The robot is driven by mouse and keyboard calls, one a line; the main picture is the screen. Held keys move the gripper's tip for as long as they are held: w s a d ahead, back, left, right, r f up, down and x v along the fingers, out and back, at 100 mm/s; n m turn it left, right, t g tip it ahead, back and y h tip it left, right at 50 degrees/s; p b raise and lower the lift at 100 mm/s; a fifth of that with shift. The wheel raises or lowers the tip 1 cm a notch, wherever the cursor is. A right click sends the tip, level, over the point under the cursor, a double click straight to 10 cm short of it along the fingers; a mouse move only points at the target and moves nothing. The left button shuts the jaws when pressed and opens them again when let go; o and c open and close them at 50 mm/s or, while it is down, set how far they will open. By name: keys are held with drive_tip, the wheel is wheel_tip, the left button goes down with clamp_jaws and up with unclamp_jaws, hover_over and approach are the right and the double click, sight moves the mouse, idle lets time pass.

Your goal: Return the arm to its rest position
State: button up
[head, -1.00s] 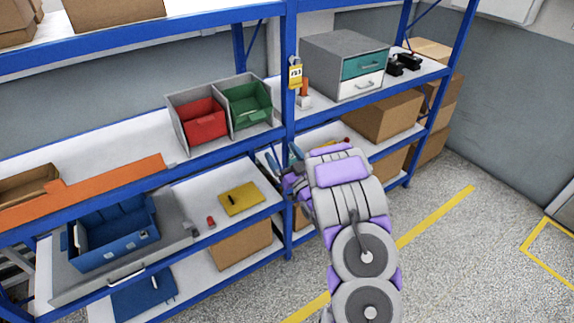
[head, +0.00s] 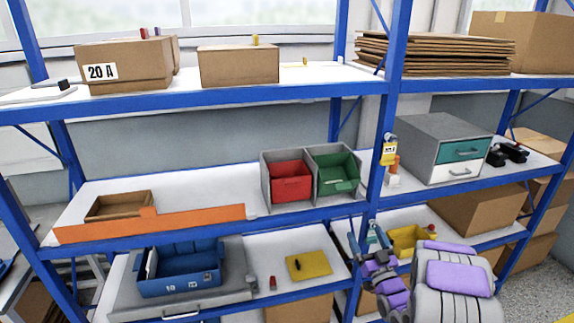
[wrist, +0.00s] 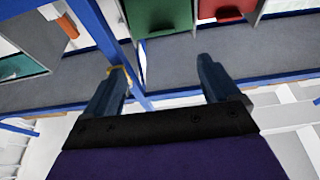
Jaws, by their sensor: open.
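My gripper (head: 368,238) is in front of the blue shelf post, at the level between the middle and lower shelves, in the head view. My purple and grey arm reaches up to it from the bottom right. In the wrist view the two dark fingers of the gripper (wrist: 160,82) stand wide apart with nothing between them. The blue post and shelf edge lie beyond the fingers, and I cannot tell the distance.
A red bin (head: 291,183) and green bin (head: 338,176) sit on the middle shelf. A blue bin (head: 180,284) and yellow plate (head: 309,265) are on the lower shelf. A yellow container (head: 408,238) is close right of my gripper. A drawer unit (head: 440,148) stands above right.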

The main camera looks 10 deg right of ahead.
drive_tip(key=s+a+r+g, duration=0.2)
drive_tip(key=s+a+g, duration=0.6)
drive_tip(key=s, duration=0.6)
drive_tip(key=s+a+r+g, duration=0.2)
drive_tip(key=s+a+g, duration=0.5)
drive_tip(key=s, duration=0.7)
drive_tip(key=s+a+r+g, duration=0.2)
drive_tip(key=s+a+g, duration=0.6)
drive_tip(key=s, duration=0.7)
drive_tip(key=shift+a+r+g+h, duration=0.3)
drive_tip(key=shift+a+r+h, duration=0.1)
drive_tip(key=shift+a, duration=0.1)
drive_tip(key=shift+f, duration=0.1)
